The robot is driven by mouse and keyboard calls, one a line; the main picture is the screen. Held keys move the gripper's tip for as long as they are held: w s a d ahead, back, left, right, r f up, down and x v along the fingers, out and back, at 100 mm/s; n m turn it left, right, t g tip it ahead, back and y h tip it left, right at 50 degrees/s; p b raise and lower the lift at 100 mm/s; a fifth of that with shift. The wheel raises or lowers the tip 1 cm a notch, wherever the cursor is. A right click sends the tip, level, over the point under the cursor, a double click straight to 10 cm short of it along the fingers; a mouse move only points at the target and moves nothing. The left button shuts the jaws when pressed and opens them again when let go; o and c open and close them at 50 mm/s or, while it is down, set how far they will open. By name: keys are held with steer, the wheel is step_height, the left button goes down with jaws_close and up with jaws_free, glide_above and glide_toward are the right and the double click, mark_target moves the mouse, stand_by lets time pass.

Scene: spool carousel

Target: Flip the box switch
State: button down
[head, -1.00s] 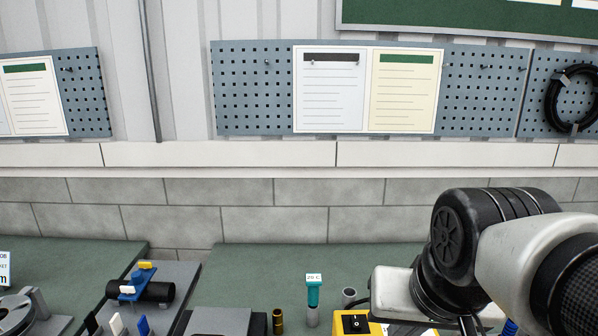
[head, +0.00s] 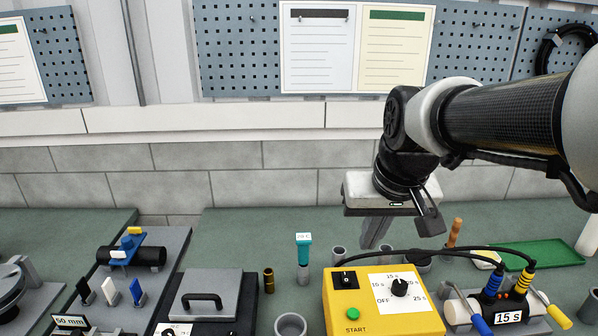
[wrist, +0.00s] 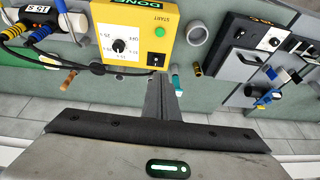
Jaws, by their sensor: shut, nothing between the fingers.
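The yellow box (head: 380,315) stands on the green bench at the bottom of the head view. Its black rocker switch (head: 345,280) is on the top face at the back left, above a green START button (head: 352,314). A dial (head: 399,287) is to the right of it. In the wrist view the yellow box (wrist: 100,20) is at the top and the switch (wrist: 155,58) is on its lower right. My gripper (head: 368,246) points down behind the box, with shut, empty fingers. In the wrist view the fingers (wrist: 162,80) end just below the switch, apart from it in the picture.
Black cables (head: 450,249) run from the box to a cylinder labelled 15 s (head: 470,309). A teal-capped tube (head: 303,250), a brass cylinder (head: 268,281) and grey cups (head: 290,325) stand to the left. A grey lidded unit (head: 212,296) is farther left. A green tray (head: 545,254) lies at right.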

steer(key=g+b, duration=0.1)
glide_above(345, 273)
steer(key=s, duration=0.3)
step_height(345, 273, down, 7)
steer(key=shift+a, duration=0.1)
steer(key=x, duration=0.4)
steer(key=s+x, duration=0.1)
steer(key=x, duration=0.8)
steer(key=shift+d+f, duration=0.25)
steer(key=shift+f, duration=0.3)
